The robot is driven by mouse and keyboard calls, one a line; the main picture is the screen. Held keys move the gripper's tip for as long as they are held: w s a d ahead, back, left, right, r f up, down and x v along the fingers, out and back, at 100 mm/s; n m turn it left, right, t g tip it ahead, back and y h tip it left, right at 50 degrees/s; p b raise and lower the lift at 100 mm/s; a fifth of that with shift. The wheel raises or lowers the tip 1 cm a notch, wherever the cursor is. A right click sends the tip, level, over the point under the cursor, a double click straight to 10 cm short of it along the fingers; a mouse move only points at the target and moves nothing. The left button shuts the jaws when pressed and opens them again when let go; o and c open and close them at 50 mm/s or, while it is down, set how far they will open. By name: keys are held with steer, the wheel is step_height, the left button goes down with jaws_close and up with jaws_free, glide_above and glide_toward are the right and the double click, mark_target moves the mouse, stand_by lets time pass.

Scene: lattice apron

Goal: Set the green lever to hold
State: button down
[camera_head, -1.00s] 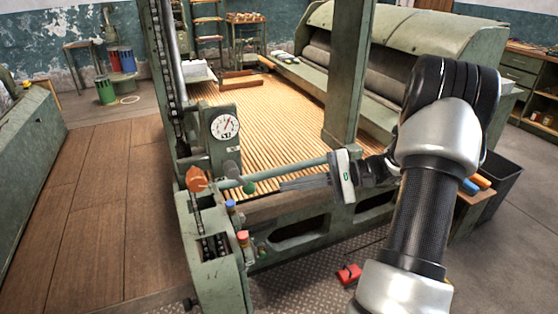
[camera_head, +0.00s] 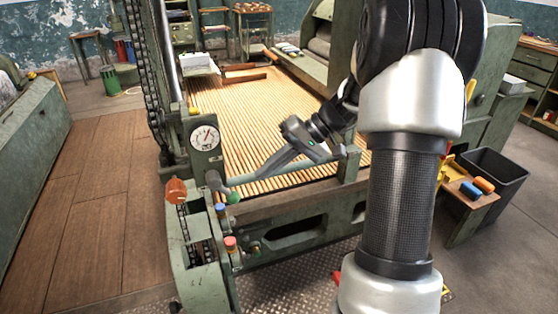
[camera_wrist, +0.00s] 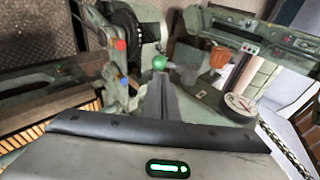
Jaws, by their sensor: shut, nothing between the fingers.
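The green lever shows as a small round green knob (camera_head: 233,197) at the left end of the machine's front rail, near a grey-green rounded part. In the wrist view the green knob (camera_wrist: 160,62) is just beyond my fingertips, near the middle. My gripper (camera_head: 261,174) is shut and empty, slanting down and left above the rail, with its tips to the right of the knob. In the wrist view the closed fingers (camera_wrist: 160,86) point at the knob, and I cannot tell whether they touch it. The lever's shaft and any hold marking cannot be made out.
An orange knob (camera_head: 176,190), a blue knob (camera_head: 220,207) and a red knob (camera_head: 231,243) stand close by. A dial gauge (camera_head: 205,137) is on the upright behind. The slatted apron (camera_head: 240,108) spreads behind the rail. A dark bin (camera_head: 492,172) is at right.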

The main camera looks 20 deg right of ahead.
mark_target(238, 194)
steer(key=x, duration=0.7)
steer(key=shift+a+f, duration=0.15)
steer(key=shift+f, duration=0.1)
steer(key=f+b, duration=0.1)
steer(key=b, duration=0.1)
steer(key=a+y+b, duration=0.1)
steer(key=b, duration=0.1)
steer(key=shift+f+y, duration=0.3)
steer(key=shift+f, duration=0.1)
steer(key=shift+r, duration=0.1)
